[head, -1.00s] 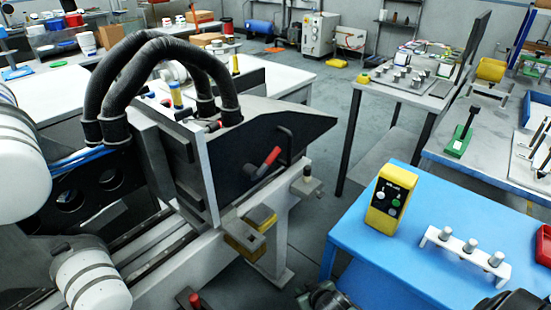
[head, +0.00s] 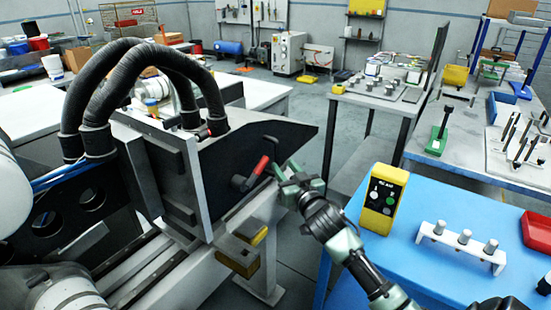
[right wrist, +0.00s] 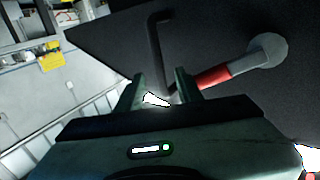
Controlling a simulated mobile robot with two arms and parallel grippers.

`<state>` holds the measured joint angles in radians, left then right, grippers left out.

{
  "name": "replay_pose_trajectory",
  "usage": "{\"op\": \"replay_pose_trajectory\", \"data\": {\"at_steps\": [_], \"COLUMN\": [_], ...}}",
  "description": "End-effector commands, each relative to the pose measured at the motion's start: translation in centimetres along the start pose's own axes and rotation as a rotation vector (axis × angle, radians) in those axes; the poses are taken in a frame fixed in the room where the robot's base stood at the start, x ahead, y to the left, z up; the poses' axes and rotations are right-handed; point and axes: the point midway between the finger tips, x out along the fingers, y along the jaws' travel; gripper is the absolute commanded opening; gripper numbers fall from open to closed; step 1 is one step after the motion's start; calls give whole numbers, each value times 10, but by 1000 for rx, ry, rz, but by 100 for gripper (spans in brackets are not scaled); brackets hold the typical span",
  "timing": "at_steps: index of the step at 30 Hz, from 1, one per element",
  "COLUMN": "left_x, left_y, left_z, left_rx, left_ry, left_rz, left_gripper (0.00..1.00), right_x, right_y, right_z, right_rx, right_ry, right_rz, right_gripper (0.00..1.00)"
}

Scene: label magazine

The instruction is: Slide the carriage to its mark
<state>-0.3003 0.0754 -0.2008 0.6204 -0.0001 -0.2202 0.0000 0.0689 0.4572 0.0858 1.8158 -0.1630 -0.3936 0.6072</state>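The carriage (head: 165,185) is a pale upright plate with a dark side panel and black hoses, sitting on rails (head: 150,270). Its panel carries a black bar handle (head: 273,148) and a red-gripped lever (head: 258,168). My right gripper (head: 292,178) is just in front of the panel, beside the lever. In the right wrist view the gripper's fingers (right wrist: 163,90) are apart, with the lower end of the black handle (right wrist: 158,45) near the gap; I cannot tell if they touch. The red lever (right wrist: 215,77) lies to the right. I cannot pick out the mark. My left gripper is not visible.
A blue table (head: 415,265) at right holds a yellow control box (head: 384,200) and a white rack with pegs (head: 462,246), close to my right arm. Grey floor shows behind the carriage.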

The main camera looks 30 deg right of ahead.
Motion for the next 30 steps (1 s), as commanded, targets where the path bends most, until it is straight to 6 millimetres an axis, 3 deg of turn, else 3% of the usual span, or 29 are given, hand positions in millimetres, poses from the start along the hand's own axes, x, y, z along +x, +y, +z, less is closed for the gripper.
{"op": "replay_pose_trajectory", "data": {"at_steps": [6, 12, 24, 28, 30], "left_x": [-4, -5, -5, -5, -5], "left_y": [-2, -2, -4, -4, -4], "left_z": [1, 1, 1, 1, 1], "left_rx": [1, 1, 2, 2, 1], "left_ry": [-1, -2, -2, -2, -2], "left_rz": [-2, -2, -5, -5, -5], "left_gripper": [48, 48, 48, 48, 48], "right_x": [36, 59, 66, 66, 66], "right_y": [0, 0, 0, 0, 0], "right_z": [-1, 0, 1, 1, 1], "right_rx": [-2, -2, -3, -2, -2], "right_ry": [-1, -2, -4, -4, -4], "right_rz": [1, 0, 0, 0, 0], "right_gripper": [36, 36, 36, 0, 0]}}
